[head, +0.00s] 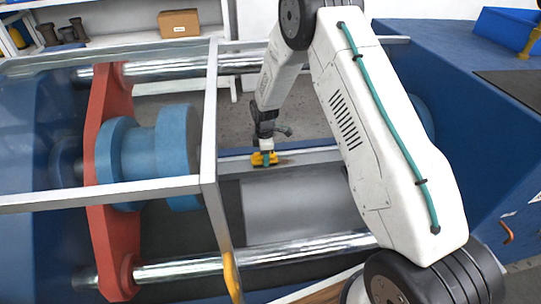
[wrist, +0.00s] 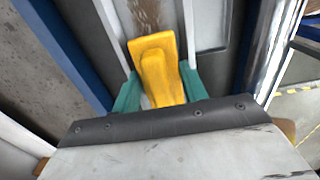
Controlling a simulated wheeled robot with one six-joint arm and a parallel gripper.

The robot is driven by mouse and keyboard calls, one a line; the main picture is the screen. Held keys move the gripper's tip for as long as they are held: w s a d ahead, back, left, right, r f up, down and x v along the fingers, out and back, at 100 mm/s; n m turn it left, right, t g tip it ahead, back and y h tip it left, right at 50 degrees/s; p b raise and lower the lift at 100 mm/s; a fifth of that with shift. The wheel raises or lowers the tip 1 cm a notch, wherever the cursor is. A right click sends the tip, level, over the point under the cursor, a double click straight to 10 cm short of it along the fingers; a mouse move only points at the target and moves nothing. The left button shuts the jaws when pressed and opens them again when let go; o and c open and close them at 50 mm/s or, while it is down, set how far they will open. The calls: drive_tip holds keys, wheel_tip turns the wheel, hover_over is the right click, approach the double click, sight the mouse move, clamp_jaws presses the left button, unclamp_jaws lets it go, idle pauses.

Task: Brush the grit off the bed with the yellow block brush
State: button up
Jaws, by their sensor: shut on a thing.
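The yellow block brush (head: 258,159) is in my gripper (head: 265,152), low over the far edge of the bed. In the wrist view the yellow brush (wrist: 158,70) sits between the two green fingers of my gripper (wrist: 158,88), which are shut on its sides. Its underside is hidden, so I cannot tell whether it touches the bed. The grey bed (head: 295,208) lies between the two shiny bars. Brown grit (wrist: 143,14) shows just beyond the brush in the wrist view, on a pale strip.
Polished round bars (head: 255,258) run along the near and far sides. A silver frame (head: 209,130) stands left of my arm. A red plate (head: 107,190) and a blue valve body (head: 140,160) are at the left. Shelves with a cardboard box (head: 178,24) stand behind.

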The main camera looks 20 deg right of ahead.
drive_tip(key=shift+w+a, duration=0.1)
drive_tip(key=shift+a, duration=0.55)
drive_tip(key=shift+s+d, duration=0.5)
drive_tip(key=shift+d, duration=1.95)
drive_tip(key=shift+s+d, duration=0.45)
drive_tip(key=shift+d, duration=2.05)
drive_tip(key=shift+s+d, duration=0.5)
drive_tip(key=shift+d, duration=1.95)
drive_tip(key=shift+a, duration=0.1)
drive_tip(key=shift+w+a, duration=0.5)
drive_tip(key=shift+a, duration=1.95)
drive_tip(key=shift+w+a, duration=0.45)
drive_tip(key=shift+a, duration=1.95)
drive_tip(key=shift+w+a, duration=0.5)
drive_tip(key=shift+a, duration=1.95)
drive_tip(key=shift+r, duration=0.1)
drive_tip(key=shift+r, duration=3.95)
